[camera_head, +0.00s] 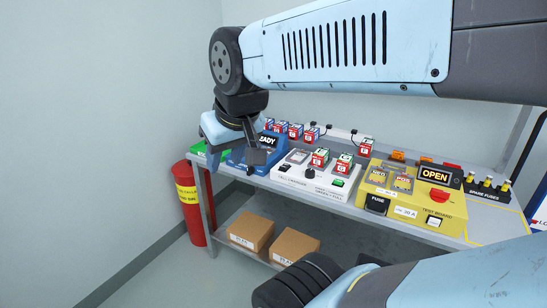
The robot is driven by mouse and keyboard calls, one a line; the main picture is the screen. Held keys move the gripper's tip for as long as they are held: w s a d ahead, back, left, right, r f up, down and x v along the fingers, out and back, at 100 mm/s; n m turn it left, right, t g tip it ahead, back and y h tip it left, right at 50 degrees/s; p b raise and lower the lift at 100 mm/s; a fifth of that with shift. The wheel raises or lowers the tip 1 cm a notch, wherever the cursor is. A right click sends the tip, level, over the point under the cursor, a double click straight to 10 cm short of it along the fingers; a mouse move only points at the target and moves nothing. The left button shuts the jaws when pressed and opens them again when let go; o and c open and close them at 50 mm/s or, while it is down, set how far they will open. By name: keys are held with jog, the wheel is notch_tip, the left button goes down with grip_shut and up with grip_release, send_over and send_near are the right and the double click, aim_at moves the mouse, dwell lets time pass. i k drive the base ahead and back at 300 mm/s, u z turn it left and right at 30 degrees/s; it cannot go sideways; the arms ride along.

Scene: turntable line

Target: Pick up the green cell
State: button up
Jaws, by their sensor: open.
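Two cells with green tops stand upright in the white charger (290,177) at the middle of the bench: a left one (320,158) and a right one (344,164). A third green-marked cell (366,147) stands farther back and to the right. Which one is meant by the green cell I cannot tell. My gripper (236,151) is open and points down to the left of the charger, in front of a blue box marked READY. It is apart from the green cells and I see nothing held in it.
Several red-and-blue cells (295,131) stand in a row at the back. A yellow test board (412,200) showing OPEN is at the right, with a spare fuses rack (487,188) beyond it. Cartons (251,231) lie on the lower shelf.

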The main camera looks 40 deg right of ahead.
aim_at(320, 156)
jog(key=u, duration=0.5)
jog(key=i, duration=2.85)
jog(key=z, duration=1.85)
jog(key=i, duration=0.15)
jog(key=z, duration=2.1)
